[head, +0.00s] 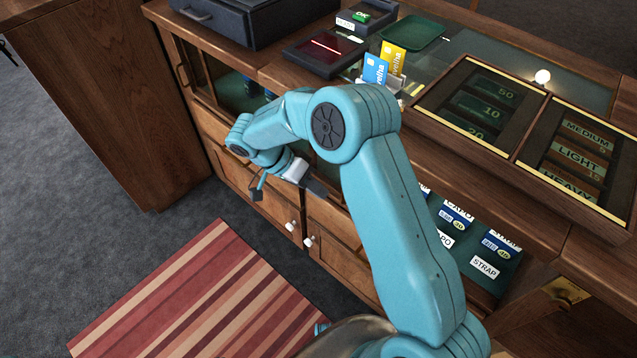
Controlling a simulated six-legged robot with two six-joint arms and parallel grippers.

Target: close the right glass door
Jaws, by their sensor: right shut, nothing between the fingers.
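The counter's front (235,120) has a glass-panelled part at the left, with a dark bar handle (183,77) at its left end. Right of my arm, the display compartment shows boxes labelled STRAP (485,267) and CAPO; I cannot tell whether glass stands before them. My arm hides the middle of the front, so the right glass door's edge and position cannot be made out. My right gripper (318,188) is shut and empty, low before the counter front, above the wooden cupboard doors. Contact with the front cannot be told. My left gripper is out of view.
Wooden cupboard doors (265,201) with white knobs (291,226) lie below. A striped rug (205,300) covers open floor in front.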

